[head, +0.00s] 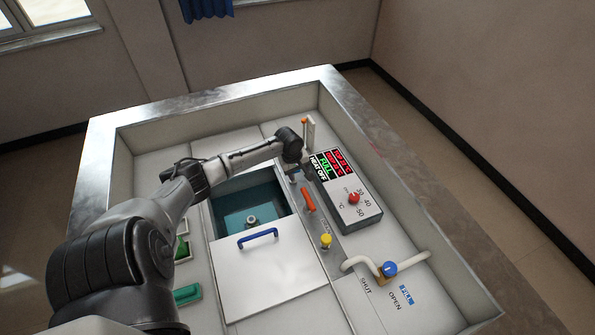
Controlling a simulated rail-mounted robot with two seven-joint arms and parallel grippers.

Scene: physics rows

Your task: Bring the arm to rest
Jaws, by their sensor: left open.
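My left arm comes in from the lower left and reaches across the panel to its far side. My left gripper (294,167) is at the end of this arm, beside the display box (356,203) and above the far right corner of the basin. It is small and partly hidden by the dark wrist, and nothing shows held in it. It is open. My right gripper is not in view.
An upright post with an orange top (308,130) stands close to the wrist. An orange handle (308,200), a yellow knob (326,241) and a blue valve knob (390,268) lie nearer. A white lid with blue handle (270,275) partly covers the basin (232,205).

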